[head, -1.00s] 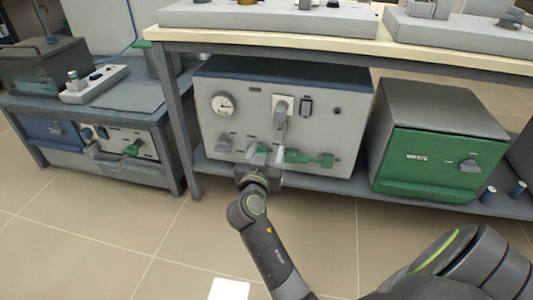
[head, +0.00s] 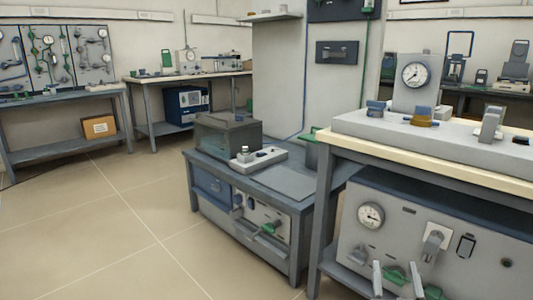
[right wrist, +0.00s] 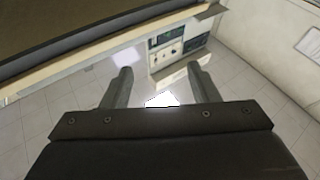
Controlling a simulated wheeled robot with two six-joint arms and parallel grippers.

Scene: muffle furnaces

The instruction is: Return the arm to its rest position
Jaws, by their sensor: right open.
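My right gripper (head: 397,270) shows at the bottom right of the head view, only its two pale fingers in sight. The fingers are spread and stand in front of the grey furnace front (head: 345,250). A green handle (head: 395,275) on that front shows between them; contact cannot be told from this view. In the right wrist view the gripper (right wrist: 160,75) is open, with nothing between its fingers and tiled floor beyond. The rest of my right arm is outside the head view. My left gripper is not in view.
The furnace, with a round gauge (head: 371,215), sits under a pale-topped bench (head: 440,160). A lower blue-grey bench (head: 285,180) stands to its left. Open tiled floor (head: 110,230) fills the left. A bench edge (right wrist: 100,55) crosses the upper left of the wrist view.

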